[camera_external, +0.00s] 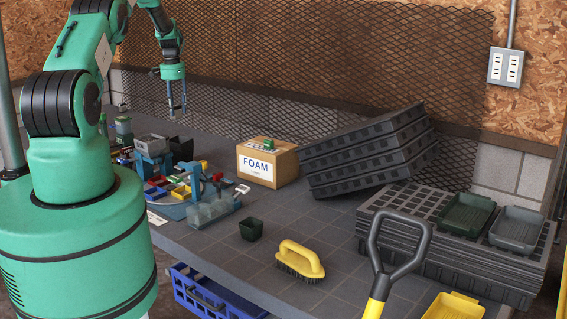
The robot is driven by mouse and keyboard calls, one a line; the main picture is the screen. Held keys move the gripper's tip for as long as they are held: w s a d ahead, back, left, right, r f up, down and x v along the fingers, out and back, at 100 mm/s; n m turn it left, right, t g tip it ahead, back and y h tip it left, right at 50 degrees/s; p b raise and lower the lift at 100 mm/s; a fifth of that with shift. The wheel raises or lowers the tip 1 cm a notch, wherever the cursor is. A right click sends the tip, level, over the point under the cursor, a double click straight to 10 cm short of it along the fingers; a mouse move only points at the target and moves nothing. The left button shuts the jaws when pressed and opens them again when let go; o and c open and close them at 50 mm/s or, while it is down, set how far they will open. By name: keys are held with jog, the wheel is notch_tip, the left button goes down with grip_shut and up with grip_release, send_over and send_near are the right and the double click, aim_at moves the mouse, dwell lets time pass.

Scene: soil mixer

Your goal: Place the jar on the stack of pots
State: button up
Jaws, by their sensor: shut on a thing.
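My gripper (177,108) is high above the back left of the workbench, pointing down. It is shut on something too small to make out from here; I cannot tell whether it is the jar. A small dark green square pot (251,230) stands upright on the bench near its front edge; whether it is several nested pots I cannot tell. Clear, jar-like containers (207,212) sit in a blue holder to its left. My gripper is well apart from both, up and to the left.
A cardboard FOAM box (268,165) stands behind the pot. A yellow brush (300,260) lies to its right. Tilted black trays (365,150) and a flat tray stack (450,265) fill the right. Coloured bins (180,192) crowd the left. The middle of the workbench is clear.

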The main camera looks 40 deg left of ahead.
jog(key=shift+f, duration=0.15)
send_over(179, 143)
jog(key=shift+w+a+f, duration=0.1)
jog(key=shift+f, duration=2.9)
jog(key=shift+f, duration=0.1)
jog(key=shift+f+p, duration=0.35)
jog(key=shift+f, duration=1.45)
jog(key=shift+f, duration=0.1)
jog(key=o, duration=1.1)
notch_tip(179, 143, up, 12)
jog(key=shift+r+b, duration=0.15)
jog(key=shift+b, duration=0.3)
